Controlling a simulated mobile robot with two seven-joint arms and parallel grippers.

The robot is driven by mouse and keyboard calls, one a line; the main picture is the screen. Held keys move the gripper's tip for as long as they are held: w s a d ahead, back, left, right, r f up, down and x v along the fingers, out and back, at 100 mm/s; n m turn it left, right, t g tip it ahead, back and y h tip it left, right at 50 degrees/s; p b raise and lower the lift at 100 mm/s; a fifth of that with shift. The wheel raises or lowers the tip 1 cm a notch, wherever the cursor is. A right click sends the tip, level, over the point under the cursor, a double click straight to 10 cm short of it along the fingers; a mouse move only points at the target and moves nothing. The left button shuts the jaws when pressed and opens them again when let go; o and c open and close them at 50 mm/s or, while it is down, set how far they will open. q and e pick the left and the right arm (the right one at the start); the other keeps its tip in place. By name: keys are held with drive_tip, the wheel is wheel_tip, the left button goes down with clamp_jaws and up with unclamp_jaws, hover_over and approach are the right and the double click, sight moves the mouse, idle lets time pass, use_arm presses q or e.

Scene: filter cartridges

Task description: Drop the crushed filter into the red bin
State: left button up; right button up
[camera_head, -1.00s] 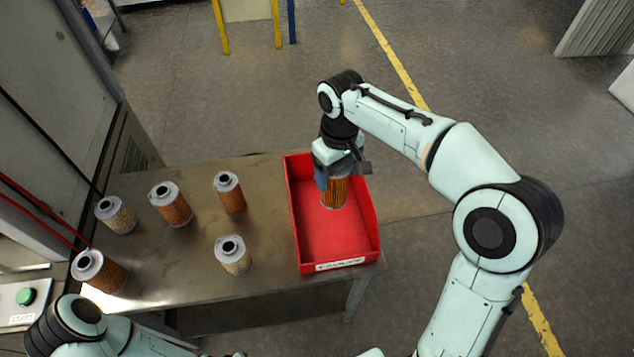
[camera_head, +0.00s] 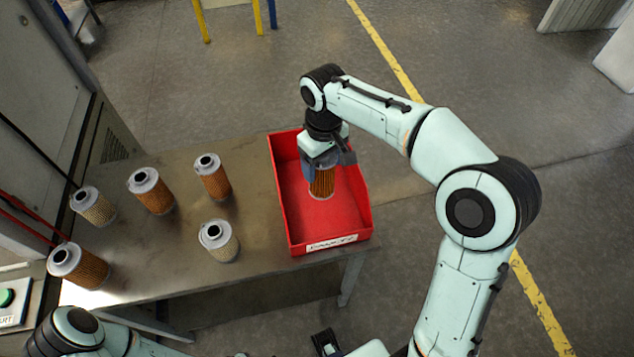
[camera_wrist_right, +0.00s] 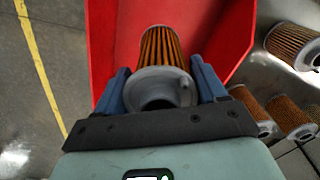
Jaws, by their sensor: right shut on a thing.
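The red bin (camera_head: 336,222) stands at the right end of the metal table, with a white label on its near wall. My right gripper (camera_head: 320,168) is inside the bin's outline, shut on an orange pleated filter (camera_head: 322,183). In the right wrist view, the blue fingers (camera_wrist_right: 160,90) grip the grey end cap of this filter (camera_wrist_right: 162,48), and the red bin (camera_wrist_right: 225,25) lies behind it. I cannot tell whether the filter's lower end touches the bin floor, and no crushing is clear on it. My left gripper is not clearly seen; only my left arm shows at lower left.
On the table (camera_head: 150,265) stand several other filters: orange ones (camera_head: 152,192), (camera_head: 213,178), (camera_head: 80,268) and pale ones (camera_head: 95,207), (camera_head: 219,242). A green button (camera_head: 6,297) sits on a box at the left edge. Open floor lies behind and right of the table.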

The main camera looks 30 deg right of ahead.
drive_tip(key=o, duration=1.2)
drive_tip(key=shift+c, duration=0.2)
wheel_tip(320, 180, up, 14)
drive_tip(key=p, duration=0.3)
drive_tip(key=shift+f, duration=0.25)
use_arm(q)
drive_tip(key=r, duration=0.1)
drive_tip(key=w+r, duration=0.2)
drive_tip(key=shift+r, duration=0.4)
drive_tip(key=shift+s, duration=0.1)
use_arm(e)
drive_tip(key=shift+f, duration=0.1)
